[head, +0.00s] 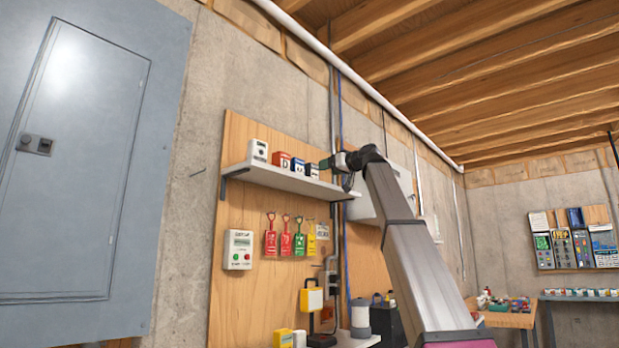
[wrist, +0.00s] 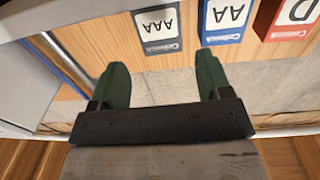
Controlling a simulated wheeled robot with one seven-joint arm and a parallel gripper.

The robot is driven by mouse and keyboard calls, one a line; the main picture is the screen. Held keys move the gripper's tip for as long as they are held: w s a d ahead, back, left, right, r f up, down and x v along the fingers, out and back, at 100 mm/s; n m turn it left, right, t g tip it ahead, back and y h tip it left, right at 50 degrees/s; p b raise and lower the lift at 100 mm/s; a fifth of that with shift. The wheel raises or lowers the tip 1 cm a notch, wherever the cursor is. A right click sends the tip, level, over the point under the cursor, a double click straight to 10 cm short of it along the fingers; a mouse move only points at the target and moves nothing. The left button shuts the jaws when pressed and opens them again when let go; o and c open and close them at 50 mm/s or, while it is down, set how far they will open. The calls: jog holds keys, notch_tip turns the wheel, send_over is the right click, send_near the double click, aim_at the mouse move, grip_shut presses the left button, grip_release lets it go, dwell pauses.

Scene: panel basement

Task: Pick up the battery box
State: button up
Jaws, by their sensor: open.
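Several battery boxes stand in a row on a grey wall shelf (head: 290,183). In the head view they are a red D box (head: 281,160), a blue AA box (head: 297,167) and a dark AAA box (head: 312,170) at the right. The wrist view shows the dark AAA box (wrist: 160,30), the blue AA box (wrist: 226,20) and part of the red D box (wrist: 292,20). My gripper (wrist: 163,68) is open and empty, its green fingers spread either side of the AAA box's line, with the box beyond the tips. In the head view my gripper (head: 326,164) is at the shelf's right end, beside the AAA box.
A white box (head: 258,151) stands at the shelf's left end. Below the shelf, colored tags (head: 285,240) hang on the plywood board beside a white switch box (head: 239,250). A vertical conduit (head: 333,110) and a grey wall cabinet (head: 364,205) are close to my gripper.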

aim_at(315, 171)
jog(key=x, duration=1)
jog(key=shift+d+r, duration=0.1)
jog(key=c, duration=0.8)
